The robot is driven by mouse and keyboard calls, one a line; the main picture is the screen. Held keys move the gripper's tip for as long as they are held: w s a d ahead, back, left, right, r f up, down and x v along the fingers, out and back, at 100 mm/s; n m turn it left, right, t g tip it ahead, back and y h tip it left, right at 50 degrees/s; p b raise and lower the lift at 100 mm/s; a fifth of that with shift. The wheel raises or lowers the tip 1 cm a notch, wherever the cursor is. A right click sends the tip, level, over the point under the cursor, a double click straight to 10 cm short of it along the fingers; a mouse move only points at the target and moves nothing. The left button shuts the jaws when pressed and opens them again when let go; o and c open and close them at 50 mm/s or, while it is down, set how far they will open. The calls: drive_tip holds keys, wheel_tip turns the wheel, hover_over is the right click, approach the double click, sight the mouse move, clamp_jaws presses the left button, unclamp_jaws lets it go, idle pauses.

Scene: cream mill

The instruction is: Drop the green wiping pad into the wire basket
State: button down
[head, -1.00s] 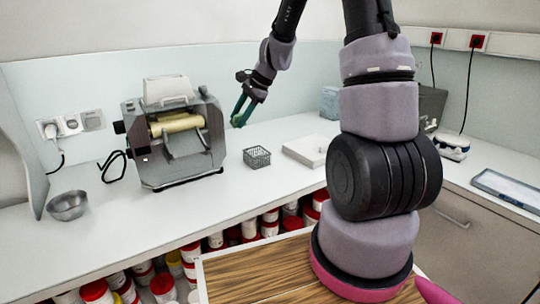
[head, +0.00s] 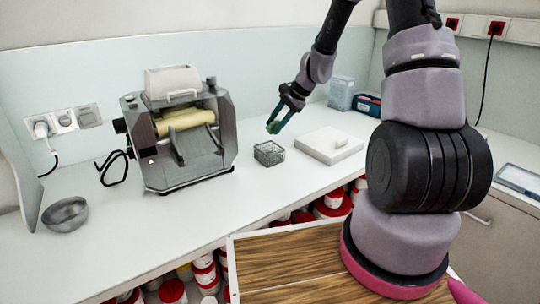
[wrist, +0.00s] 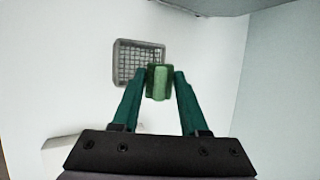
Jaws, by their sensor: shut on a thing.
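The green wiping pad (wrist: 159,83) is held between the two green fingers of my gripper (wrist: 160,90) in the wrist view. In the head view my gripper (head: 281,116) hangs in the air just above and slightly right of the wire basket, with the green pad (head: 273,127) at its fingertips. The small grey wire basket (head: 269,158) stands on the white counter. In the wrist view the basket (wrist: 138,62) lies beyond the pad, slightly to its left, and the pad covers part of its lower right. The pad is apart from the basket.
A white flat box (head: 328,147) with a small pale piece on top stands right of the basket. The grey roller mill (head: 178,135) stands to the left, and a metal bowl (head: 65,214) farther left. The counter in front of the basket is clear.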

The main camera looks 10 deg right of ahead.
drive_tip(key=shift+f, duration=0.6)
drive_tip(key=shift+c, duration=1.7)
unclamp_jaws()
drive_tip(key=shift+r, duration=0.1)
drive_tip(key=v, duration=1)
drive_tip(key=shift+s+r, duration=0.15)
drive_tip(key=shift+r, duration=0.1)
drive_tip(key=shift+d+r, duration=0.1)
